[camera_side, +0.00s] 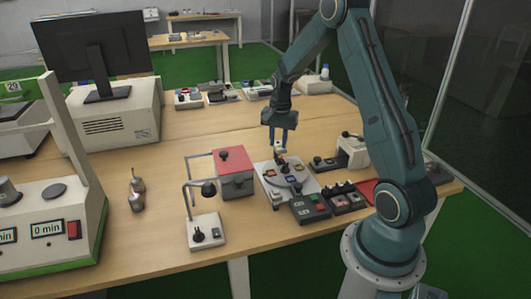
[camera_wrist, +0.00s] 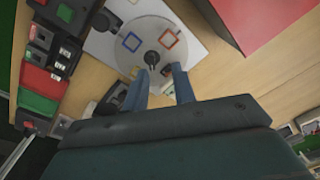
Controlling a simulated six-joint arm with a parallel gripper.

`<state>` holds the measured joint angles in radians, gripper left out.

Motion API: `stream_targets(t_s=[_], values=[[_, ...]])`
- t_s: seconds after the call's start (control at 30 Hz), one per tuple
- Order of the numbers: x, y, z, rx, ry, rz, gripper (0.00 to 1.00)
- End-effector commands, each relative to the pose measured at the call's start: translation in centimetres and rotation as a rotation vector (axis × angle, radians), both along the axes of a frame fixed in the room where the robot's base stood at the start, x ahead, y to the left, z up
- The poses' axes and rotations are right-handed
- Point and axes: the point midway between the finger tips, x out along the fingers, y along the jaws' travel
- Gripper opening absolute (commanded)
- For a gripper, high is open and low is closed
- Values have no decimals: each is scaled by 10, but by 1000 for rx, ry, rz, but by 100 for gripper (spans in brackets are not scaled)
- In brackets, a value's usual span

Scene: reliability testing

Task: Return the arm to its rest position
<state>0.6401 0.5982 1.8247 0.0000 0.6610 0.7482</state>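My gripper (camera_side: 279,133) hangs from my teal arm above the white plate with a round disc (camera_side: 291,179) near the right part of the table. Its two blue fingers point down and stand apart in the side view. In the wrist view the fingers (camera_wrist: 160,88) are also apart, with the disc (camera_wrist: 133,57) beyond them. No held object shows clearly between them. A small pale part (camera_side: 280,149) shows just below the fingertips in the side view; I cannot tell whether they touch it. The disc carries a blue square and a red square outline and a dark central knob.
A red-topped box (camera_side: 233,162) stands left of the disc. A small lamp (camera_side: 205,215) is at the front. Black button boxes (camera_side: 310,207) sit at the front right. A monitor (camera_side: 95,50) and a timer unit (camera_side: 45,225) are on the left.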

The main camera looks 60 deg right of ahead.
Motion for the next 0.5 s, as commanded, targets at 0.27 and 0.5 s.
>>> stream_targets(t_s=[0.27,0.5], values=[[1,56,71,-50,-55,220,26],[-13,105,120,-91,-98,406,26]])
